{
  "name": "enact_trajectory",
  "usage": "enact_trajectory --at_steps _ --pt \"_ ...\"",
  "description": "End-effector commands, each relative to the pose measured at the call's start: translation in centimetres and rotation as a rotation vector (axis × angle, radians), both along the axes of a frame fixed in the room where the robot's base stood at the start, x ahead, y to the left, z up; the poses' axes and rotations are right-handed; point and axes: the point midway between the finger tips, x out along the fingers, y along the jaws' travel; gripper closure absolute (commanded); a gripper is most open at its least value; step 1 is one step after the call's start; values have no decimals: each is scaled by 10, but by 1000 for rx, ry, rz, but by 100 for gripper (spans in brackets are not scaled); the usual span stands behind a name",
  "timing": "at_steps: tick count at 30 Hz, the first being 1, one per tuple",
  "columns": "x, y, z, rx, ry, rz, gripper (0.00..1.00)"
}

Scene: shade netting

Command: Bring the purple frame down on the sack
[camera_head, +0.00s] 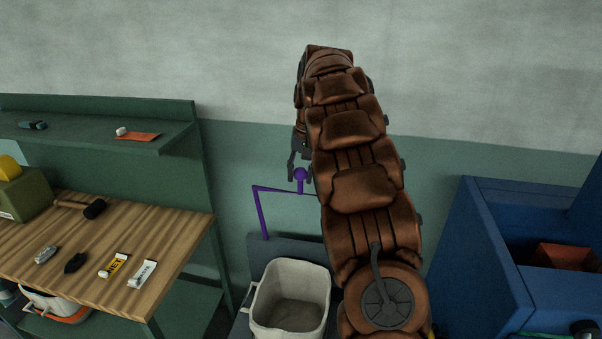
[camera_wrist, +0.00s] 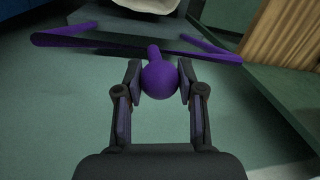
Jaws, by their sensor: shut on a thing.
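The purple frame (camera_head: 262,210) hangs from my gripper (camera_head: 299,172) in the head view, above and behind the pale sack. It has a ball knob on top, a horizontal bar and a leg pointing down on the left; its right part is hidden behind my brown arm. In the wrist view my gripper (camera_wrist: 159,82) is shut on the knob of the purple frame (camera_wrist: 160,80). The pale sack (camera_head: 262,312) stands open and upright on a dark support, below the frame. Its edge shows at the top of the wrist view (camera_wrist: 148,5). The frame is apart from the sack.
A wooden workbench (camera_head: 180,240) with a mallet (camera_head: 92,209) and small labelled items stands at the left, under a green shelf (camera_head: 100,128). A blue bin (camera_head: 475,260) stands at the right. A wall rises behind my arm.

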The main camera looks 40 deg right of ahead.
Motion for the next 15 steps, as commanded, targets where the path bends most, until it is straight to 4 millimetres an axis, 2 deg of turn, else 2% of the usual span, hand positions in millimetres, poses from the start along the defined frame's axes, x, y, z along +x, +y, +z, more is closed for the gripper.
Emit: enact_trajectory --at_steps 1,5,15 --pt "0 0 0 0 0 0 87" --pt "0 0 0 0 0 0 100" --pt "0 1 0 -1 -1 1 100"
